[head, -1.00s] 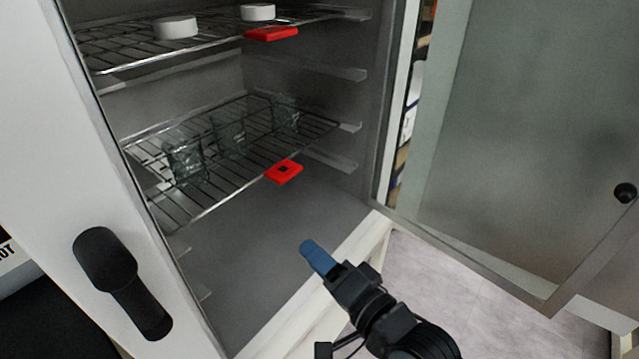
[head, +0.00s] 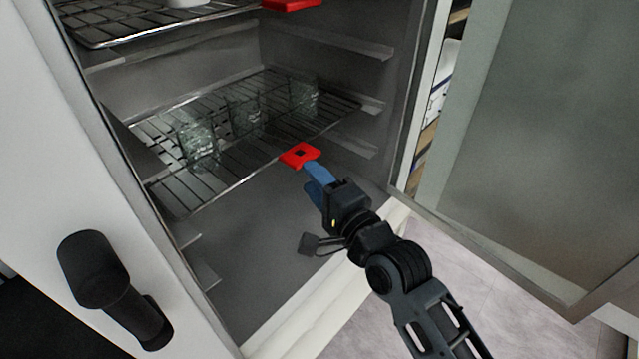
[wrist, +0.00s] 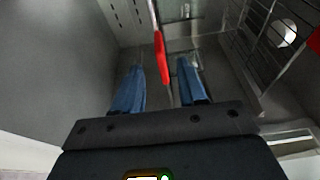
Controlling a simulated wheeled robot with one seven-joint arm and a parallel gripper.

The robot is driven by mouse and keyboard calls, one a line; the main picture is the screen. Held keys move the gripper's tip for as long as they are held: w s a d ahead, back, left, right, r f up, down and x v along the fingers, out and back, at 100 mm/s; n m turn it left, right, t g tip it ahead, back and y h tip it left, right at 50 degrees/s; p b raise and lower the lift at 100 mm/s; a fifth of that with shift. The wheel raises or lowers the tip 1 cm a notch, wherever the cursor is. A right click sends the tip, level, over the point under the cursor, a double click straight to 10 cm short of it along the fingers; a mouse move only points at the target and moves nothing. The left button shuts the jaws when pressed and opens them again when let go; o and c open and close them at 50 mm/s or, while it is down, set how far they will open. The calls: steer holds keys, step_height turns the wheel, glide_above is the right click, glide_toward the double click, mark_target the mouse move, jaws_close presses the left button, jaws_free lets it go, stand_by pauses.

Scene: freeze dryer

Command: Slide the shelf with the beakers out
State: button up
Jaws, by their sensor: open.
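The lower wire shelf (head: 180,203) sits inside the open cabinet and carries glass beakers (head: 246,117) in a row. A red handle tab (head: 299,155) is fixed to its front edge; it also shows in the wrist view (wrist: 161,57). My gripper (head: 313,180) has blue fingers and is at the tab, from the front and below. Whether the fingers touch the tab cannot be told.
An upper wire shelf (head: 110,32) with its own red tab (head: 290,4) is above. The cabinet door (head: 540,130) stands open at the right. A black handle (head: 112,285) sticks out at the left. The cabinet floor below the shelf is clear.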

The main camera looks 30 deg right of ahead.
mark_target(296, 160)
steer(key=w, duration=0.7)
steer(key=shift+a, duration=0.2)
steer(key=shift+s, duration=0.1)
steer(key=shift+c, duration=0.3)
jaws_close()
